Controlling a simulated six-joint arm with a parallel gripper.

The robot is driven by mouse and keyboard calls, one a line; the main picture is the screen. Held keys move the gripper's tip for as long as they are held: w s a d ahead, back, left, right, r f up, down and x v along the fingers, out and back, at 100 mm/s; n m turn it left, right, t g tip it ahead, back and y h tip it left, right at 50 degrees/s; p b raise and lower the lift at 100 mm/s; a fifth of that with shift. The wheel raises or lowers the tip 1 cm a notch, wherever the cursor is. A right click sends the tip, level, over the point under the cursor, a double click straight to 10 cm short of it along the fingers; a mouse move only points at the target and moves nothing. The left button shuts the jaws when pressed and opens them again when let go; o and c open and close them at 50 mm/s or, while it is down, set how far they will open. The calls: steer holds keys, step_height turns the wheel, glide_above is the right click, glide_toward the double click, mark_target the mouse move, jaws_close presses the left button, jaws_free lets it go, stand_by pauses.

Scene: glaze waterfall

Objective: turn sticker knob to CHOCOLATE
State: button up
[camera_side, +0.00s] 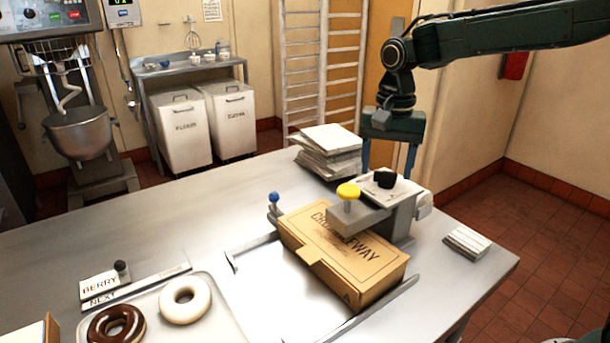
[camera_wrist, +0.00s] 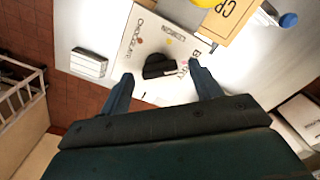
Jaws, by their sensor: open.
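The sticker knob (camera_side: 385,179) is black and sits on a pale dial plate (camera_side: 403,192) on top of the grey sticker machine. In the wrist view the knob (camera_wrist: 158,66) shows among printed labels. CHOCOLATE is on the left, what looks like LEMON is in the middle, and a partly hidden label starting with B is on the right. The knob's long side lies roughly left to right; which label it points at is unclear. My gripper (camera_wrist: 161,72) is open, its fingertips either side of the knob with gaps. In the side view my gripper (camera_side: 389,168) hangs just behind the knob.
A closed brown box (camera_side: 345,255) lies below the yellow stamp head (camera_side: 348,191), between metal rails. A blue-topped post (camera_side: 273,199) stands left. White stacks lie behind (camera_side: 328,150) and at right (camera_side: 466,242). A doughnut tray (camera_side: 222,318) and BERRY/NEXT cards (camera_side: 99,287) are front left.

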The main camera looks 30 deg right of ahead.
steer(key=shift+f, duration=0.55)
steer(key=c, duration=1)
